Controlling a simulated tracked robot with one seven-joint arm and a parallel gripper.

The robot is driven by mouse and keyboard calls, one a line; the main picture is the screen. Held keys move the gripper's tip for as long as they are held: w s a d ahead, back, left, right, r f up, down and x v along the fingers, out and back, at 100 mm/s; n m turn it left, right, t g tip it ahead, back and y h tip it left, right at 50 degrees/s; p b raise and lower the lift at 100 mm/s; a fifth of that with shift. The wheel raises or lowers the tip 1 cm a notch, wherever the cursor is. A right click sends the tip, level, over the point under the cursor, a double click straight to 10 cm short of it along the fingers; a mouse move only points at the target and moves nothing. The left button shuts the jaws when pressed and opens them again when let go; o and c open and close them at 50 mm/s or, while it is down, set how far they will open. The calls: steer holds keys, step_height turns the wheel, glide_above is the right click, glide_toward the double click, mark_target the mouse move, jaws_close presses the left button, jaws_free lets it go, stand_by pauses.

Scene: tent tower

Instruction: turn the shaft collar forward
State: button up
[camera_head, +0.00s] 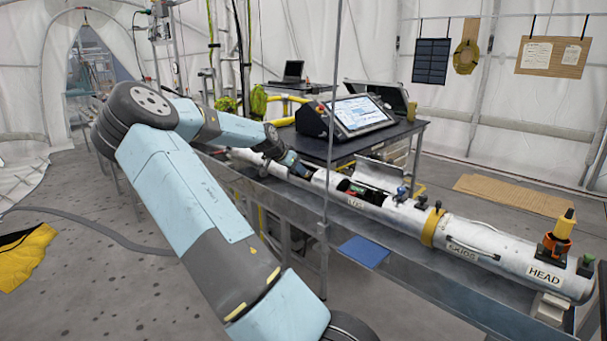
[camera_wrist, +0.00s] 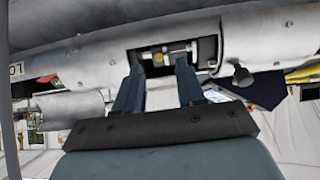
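A long white tube (camera_head: 480,237) lies on a metal bench, with HEAD lettered at its right end. In the wrist view the tube's wall (camera_wrist: 95,62) has a rectangular opening. Inside it a pale shaft carries a brass-coloured part (camera_wrist: 159,59), which appears to be the shaft collar. My gripper (camera_wrist: 160,67) points into the opening with its two dark blue fingers apart, one to each side of the brass part. I cannot tell whether they touch it. In the head view my gripper (camera_head: 296,164) is at the tube's far left part, and the collar is hidden there.
The metal bench (camera_head: 430,275) runs along the tube. A dark table (camera_head: 375,137) behind it holds a console with a screen (camera_head: 358,114). A raised hatch cover (camera_head: 379,174) stands on the tube, right of my gripper. Open floor (camera_head: 90,265) lies at left, with a grey hose.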

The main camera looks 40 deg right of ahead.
mark_target(307, 178)
steer(key=shift+x, duration=1.95)
